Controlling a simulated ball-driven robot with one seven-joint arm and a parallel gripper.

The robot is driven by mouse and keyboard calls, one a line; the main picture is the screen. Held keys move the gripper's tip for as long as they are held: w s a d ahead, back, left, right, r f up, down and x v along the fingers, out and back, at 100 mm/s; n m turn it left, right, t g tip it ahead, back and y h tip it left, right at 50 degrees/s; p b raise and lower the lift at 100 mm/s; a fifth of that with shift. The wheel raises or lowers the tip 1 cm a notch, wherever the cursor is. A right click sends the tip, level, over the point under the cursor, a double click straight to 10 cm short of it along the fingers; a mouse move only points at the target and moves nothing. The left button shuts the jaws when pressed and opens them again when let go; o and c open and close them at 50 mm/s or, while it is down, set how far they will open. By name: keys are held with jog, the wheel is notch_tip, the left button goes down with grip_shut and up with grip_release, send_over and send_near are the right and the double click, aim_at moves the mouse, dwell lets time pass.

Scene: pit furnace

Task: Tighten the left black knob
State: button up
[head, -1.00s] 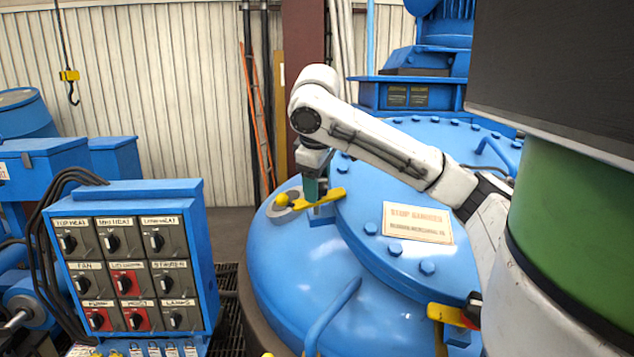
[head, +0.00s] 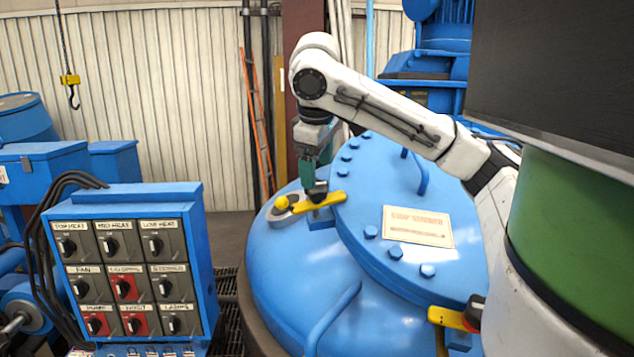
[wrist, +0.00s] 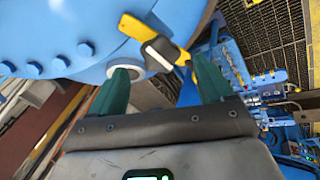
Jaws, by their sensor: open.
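The left black knob (head: 318,188) sits on a yellow bar clamp (head: 330,200) at the left edge of the blue furnace lid. My gripper (head: 310,178), with teal fingers, is just above the knob and points down. In the wrist view my gripper (wrist: 163,72) is open with nothing between its fingers. There the black knob (wrist: 160,54), with a pale face, lies ahead of the gap between the fingertips, on the yellow bar (wrist: 140,28). The knob is apart from both fingers.
Another yellow clamp (head: 447,317) with a dark knob sits at the lid's near right. A blue switch panel (head: 130,270) stands at the left. Lid bolts and a blue handle (head: 335,315) protrude nearby.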

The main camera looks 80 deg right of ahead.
jog(key=shift+v, duration=2.55)
